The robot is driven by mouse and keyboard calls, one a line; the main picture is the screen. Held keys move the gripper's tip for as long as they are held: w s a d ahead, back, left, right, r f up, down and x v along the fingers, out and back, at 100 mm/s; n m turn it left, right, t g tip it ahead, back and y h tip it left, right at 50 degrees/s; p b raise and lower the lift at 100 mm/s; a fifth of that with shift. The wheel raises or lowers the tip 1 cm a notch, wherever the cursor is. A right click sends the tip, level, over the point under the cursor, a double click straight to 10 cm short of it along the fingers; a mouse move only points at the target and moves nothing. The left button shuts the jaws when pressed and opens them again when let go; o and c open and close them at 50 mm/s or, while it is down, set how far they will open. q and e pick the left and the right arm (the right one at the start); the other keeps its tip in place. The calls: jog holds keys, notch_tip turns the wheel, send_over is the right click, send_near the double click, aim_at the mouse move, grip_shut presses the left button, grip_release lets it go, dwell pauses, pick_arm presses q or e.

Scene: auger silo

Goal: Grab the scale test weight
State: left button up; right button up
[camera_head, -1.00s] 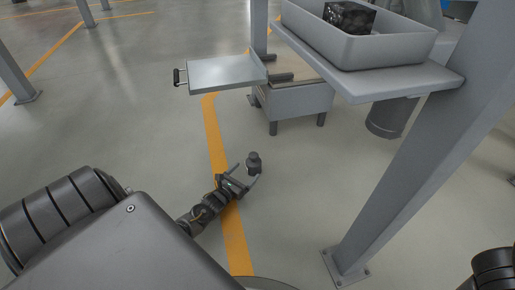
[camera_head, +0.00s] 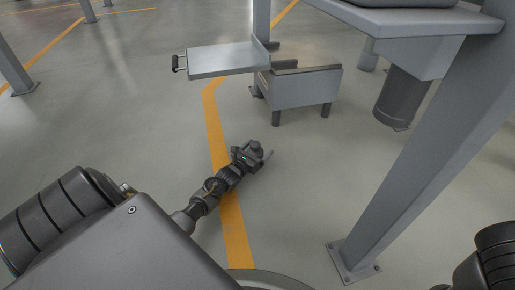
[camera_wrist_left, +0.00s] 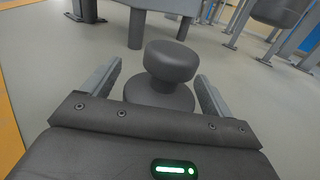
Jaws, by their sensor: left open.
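The scale test weight (camera_wrist_left: 170,65) is a dark grey piece with a round knob on top and a wider round base. In the left wrist view it stands upright on the floor between the two fingers, with the lower part of its base hidden by the gripper body. My left gripper (camera_wrist_left: 160,88) is open around it, with a gap showing on both sides. In the head view my left gripper (camera_head: 258,158) is low by the floor, and the weight's knob (camera_head: 256,147) shows at its fingers. My right gripper is out of view.
A grey bin on legs (camera_head: 302,90) stands beyond the weight, with a flat drawer tray (camera_head: 222,60) out to its left. A grey post (camera_head: 425,150) rises at the right. A dark cylinder (camera_head: 402,98) hangs under the upper shelf. Floor around the gripper is clear.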

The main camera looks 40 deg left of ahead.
pick_arm(q)
grip_shut()
jog(key=shift+r, duration=0.3)
dwell(0.5)
